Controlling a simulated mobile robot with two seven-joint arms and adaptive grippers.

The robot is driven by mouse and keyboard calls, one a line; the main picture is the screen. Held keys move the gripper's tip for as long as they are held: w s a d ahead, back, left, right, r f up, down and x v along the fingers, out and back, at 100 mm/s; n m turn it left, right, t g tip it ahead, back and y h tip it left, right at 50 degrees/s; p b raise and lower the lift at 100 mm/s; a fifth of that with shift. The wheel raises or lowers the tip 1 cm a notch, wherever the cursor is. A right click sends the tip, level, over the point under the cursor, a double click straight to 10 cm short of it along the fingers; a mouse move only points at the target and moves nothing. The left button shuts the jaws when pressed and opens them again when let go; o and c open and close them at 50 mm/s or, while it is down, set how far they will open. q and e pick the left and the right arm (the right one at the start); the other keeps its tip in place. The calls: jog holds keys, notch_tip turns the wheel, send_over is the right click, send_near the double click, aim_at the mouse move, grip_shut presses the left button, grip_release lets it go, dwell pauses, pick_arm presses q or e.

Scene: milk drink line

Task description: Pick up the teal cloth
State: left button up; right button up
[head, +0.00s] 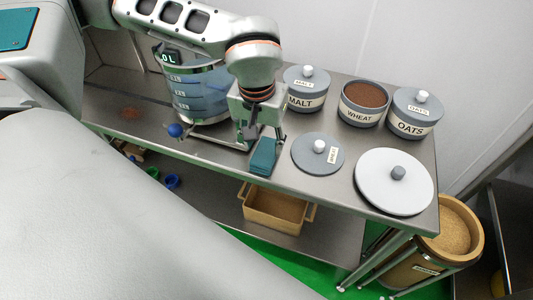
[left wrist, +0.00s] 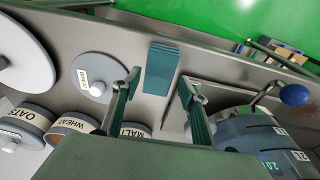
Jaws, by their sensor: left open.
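The teal cloth (head: 263,158) is a folded block lying on the steel counter near its front edge, left of the grey wheat lid. It also shows in the left wrist view (left wrist: 161,68), between and beyond my fingertips. My left gripper (head: 262,136) is pointed down just behind and above the cloth. In the left wrist view my left gripper (left wrist: 158,88) is open, its two fingers spread wider than the cloth, with nothing between them. I cannot tell whether a fingertip touches the cloth. My right gripper does not show.
A clear blue-tinted vessel (head: 198,92) with a blue-knobbed handle (head: 176,130) stands left of the cloth. The wheat lid (head: 318,153) and a large pale lid (head: 394,182) lie to its right. Malt (head: 306,88), wheat (head: 363,103) and oats (head: 415,113) canisters stand behind.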

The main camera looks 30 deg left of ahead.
aim_at(266, 151)
pick_arm(q)
jog(key=shift+w+a+f, duration=0.1)
jog(key=shift+w+f, duration=0.25)
jog(key=shift+f, duration=0.55)
jog(key=shift+w+a+f, duration=0.15)
jog(key=shift+w+f, duration=0.15)
jog(key=shift+f, duration=0.65)
jog(key=shift+w+a+f, duration=0.1)
jog(key=shift+w+f, duration=0.25)
jog(key=shift+f, duration=0.55)
jog(key=c, duration=0.7)
